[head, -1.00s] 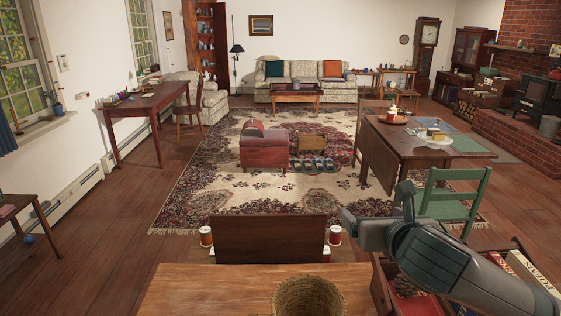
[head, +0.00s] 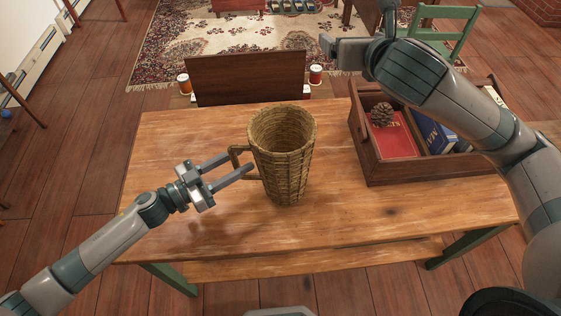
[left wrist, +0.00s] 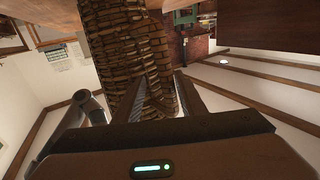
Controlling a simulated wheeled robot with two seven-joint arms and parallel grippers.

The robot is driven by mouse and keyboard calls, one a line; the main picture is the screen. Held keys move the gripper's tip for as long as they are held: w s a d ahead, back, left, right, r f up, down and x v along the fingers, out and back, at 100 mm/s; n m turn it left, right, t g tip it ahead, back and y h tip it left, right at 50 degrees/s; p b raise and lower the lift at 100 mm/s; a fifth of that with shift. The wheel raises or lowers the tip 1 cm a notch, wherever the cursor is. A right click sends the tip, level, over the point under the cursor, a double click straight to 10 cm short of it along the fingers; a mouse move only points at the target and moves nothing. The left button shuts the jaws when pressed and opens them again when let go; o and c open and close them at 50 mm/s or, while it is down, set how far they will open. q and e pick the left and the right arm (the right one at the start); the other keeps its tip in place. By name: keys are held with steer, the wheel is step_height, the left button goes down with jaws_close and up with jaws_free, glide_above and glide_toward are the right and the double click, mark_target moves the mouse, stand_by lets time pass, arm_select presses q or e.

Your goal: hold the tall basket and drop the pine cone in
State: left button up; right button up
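The tall woven basket (head: 283,160) stands upright on the wooden table, its mouth open upward and its handle (head: 233,158) on the left side. My left gripper (head: 243,161) is open, with its fingers reaching to the handle. In the left wrist view the basket (left wrist: 128,50) fills the upper middle, and the fingers (left wrist: 168,82) are apart on either side of the handle. The brown pine cone (head: 382,114) rests on a red book in the wooden crate at the right. My right gripper (head: 335,48) is up beyond the crate; its fingers cannot be made out.
The wooden crate (head: 420,170) also holds a blue book (head: 433,131) and others, with my right arm over its right side. The table (head: 330,225) is clear in front of the basket.

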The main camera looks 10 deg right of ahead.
arm_select(q)
steer(key=v, duration=1.2)
steer(key=shift+s, duration=0.1)
stand_by(0.7)
